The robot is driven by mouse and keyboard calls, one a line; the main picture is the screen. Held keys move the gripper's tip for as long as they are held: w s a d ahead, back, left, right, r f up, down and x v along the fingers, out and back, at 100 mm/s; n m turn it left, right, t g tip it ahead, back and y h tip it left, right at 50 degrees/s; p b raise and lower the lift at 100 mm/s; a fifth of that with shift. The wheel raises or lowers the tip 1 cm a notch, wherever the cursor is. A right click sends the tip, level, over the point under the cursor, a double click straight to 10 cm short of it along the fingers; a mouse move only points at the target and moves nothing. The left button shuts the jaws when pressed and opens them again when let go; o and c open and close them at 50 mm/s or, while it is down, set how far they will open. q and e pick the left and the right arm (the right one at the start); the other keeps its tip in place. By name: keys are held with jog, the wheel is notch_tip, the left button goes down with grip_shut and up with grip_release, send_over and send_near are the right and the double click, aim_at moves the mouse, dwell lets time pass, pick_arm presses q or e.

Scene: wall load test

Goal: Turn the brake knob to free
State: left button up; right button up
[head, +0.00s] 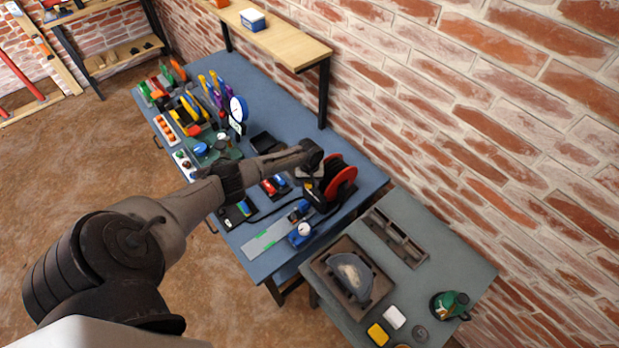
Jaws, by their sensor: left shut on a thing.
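A red reel (341,178) on a dark stand is at the near right end of the blue workbench (262,250). My left arm comes in from the lower left and reaches across the bench. My left gripper (312,173) points down right beside the reel's left side. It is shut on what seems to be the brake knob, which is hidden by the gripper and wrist. The knob's setting cannot be read. My right gripper is not in view.
A blue device with a white dial (304,231) and a grey plate (266,238) lie close in front of the reel. A small grey table (451,247) with a dark tray (329,265) stands to the right. Tools crowd the bench's far end. A brick wall and a raised wooden shelf (285,42) bound the back.

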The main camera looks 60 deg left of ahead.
pick_arm(q)
jog(key=shift+n, duration=0.3)
dwell(0.4)
jog(key=o, duration=0.9)
notch_tip(320, 180, up, 14)
jog(key=shift+f+p, duration=0.1)
jog(key=shift+p, duration=0.8)
